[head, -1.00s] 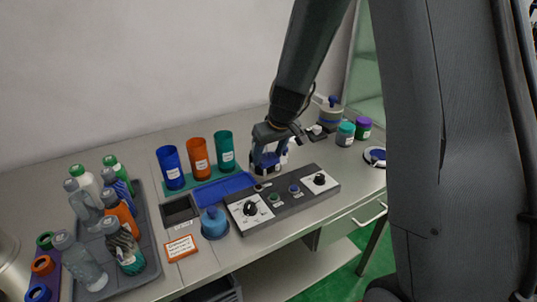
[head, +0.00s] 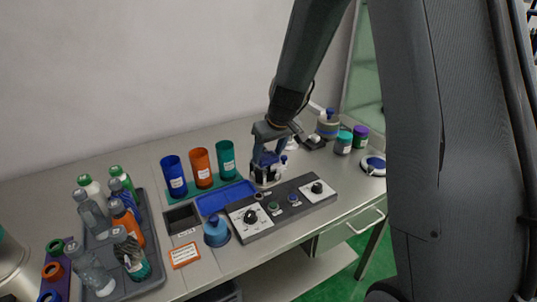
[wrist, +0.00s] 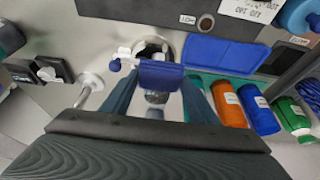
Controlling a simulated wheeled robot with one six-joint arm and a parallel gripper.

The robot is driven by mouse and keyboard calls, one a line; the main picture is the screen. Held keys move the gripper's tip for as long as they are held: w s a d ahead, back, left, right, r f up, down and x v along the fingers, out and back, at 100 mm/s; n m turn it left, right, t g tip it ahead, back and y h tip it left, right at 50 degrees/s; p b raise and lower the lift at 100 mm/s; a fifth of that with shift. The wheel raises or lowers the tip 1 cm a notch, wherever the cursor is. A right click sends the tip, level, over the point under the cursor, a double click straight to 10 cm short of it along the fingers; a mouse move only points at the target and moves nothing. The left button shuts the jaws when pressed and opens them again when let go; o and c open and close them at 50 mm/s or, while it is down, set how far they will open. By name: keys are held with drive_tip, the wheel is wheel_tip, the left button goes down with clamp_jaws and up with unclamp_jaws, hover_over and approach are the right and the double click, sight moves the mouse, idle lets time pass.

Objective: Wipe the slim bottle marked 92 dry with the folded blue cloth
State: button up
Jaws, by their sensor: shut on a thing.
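My gripper (wrist: 161,82) is shut on a dark blue panel-like piece, which looks like the folded blue cloth (wrist: 160,74). In the head view, my gripper (head: 266,165) is low over the bench, behind the control panel. A grey, clear-looking bottle top (wrist: 156,98) shows between the fingers, close against the cloth's near side. It may be the slim bottle; its body is mostly hidden and I cannot read a 92. The round holder (wrist: 152,42) with a white clamp lies just beyond the cloth. Whether cloth and bottle touch is unclear.
An empty-looking blue tray (head: 227,196) lies left of my gripper. Blue, orange and teal cups (head: 201,167) stand behind it. The control panel (head: 262,220) is in front. Several bottles stand in a grey tray (head: 150,246) at left. Jars (head: 343,143) stand at right.

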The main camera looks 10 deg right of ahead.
idle(0.5)
drive_tip(key=shift+w+f+b, duration=0.1)
drive_tip(key=shift+f+b, duration=2.1)
drive_tip(key=shift+b, duration=0.35)
drive_tip(key=shift+r, duration=0.15)
drive_tip(key=shift+r+p, duration=2.1)
drive_tip(key=shift+r, duration=0.2)
drive_tip(key=shift+f, duration=0.15)
drive_tip(key=shift+f+b, duration=2.3)
drive_tip(key=shift+b, duration=0.2)
